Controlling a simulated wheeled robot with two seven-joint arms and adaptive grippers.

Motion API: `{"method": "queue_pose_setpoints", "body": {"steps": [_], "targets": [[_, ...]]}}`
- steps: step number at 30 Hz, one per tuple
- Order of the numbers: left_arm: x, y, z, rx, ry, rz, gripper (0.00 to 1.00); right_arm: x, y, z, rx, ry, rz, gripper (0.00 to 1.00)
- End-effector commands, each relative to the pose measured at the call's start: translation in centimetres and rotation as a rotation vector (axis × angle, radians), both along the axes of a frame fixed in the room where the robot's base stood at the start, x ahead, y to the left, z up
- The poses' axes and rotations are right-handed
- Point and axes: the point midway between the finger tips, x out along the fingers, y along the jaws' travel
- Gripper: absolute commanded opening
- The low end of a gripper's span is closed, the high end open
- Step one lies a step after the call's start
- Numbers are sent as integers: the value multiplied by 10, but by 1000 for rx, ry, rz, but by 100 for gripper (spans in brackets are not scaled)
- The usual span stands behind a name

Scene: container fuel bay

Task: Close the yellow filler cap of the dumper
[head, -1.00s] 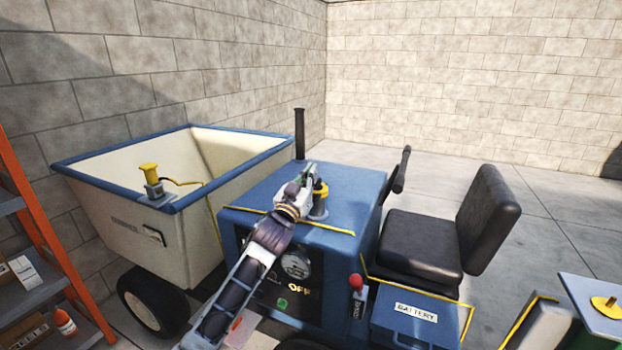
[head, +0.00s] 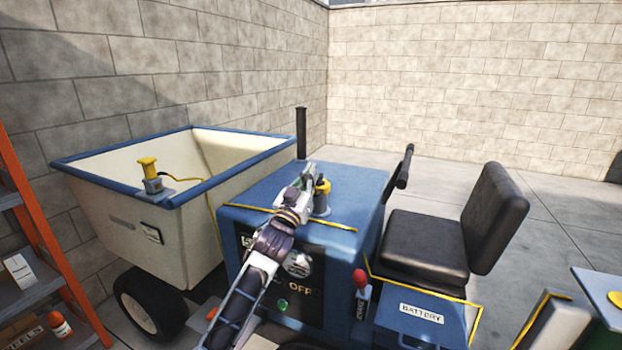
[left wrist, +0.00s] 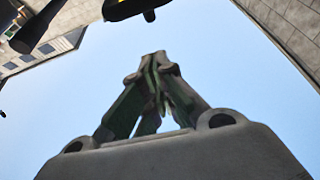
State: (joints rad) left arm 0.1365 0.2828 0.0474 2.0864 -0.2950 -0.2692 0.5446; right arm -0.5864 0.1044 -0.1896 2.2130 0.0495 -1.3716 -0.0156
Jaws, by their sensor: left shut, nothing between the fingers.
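The dumper's blue hood (head: 262,190) fills the middle of the head view. The yellow filler cap (head: 323,186) shows at its filler neck (head: 321,204), on the hood's right part. My left gripper (head: 309,170) hides part of it, and I cannot tell how the cap sits on the neck. The left gripper is shut and empty, just left of the cap and near its height; contact is unclear. In the left wrist view its fingers (left wrist: 158,85) are together, pointing up against the sky. A dark shape with a yellow patch there is cut by the top edge. My right gripper is out of view.
A yellow-topped fitting (head: 148,170) with a hose sits on the rim of the cream skip (head: 120,225). A black exhaust pipe (head: 301,132) rises behind the hood. The seat (head: 425,238), red-knobbed lever (head: 360,280) and battery box (head: 420,318) are right.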

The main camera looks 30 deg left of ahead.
Motion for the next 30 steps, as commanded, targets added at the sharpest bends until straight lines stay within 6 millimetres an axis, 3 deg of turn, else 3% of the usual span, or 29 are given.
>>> {"method": "queue_pose_setpoints", "body": {"steps": [18,30], "targets": [[-6,0,-13,1,-30,2,0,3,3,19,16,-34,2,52],[-12,0,-29,2,-29,2,0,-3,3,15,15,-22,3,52]]}}
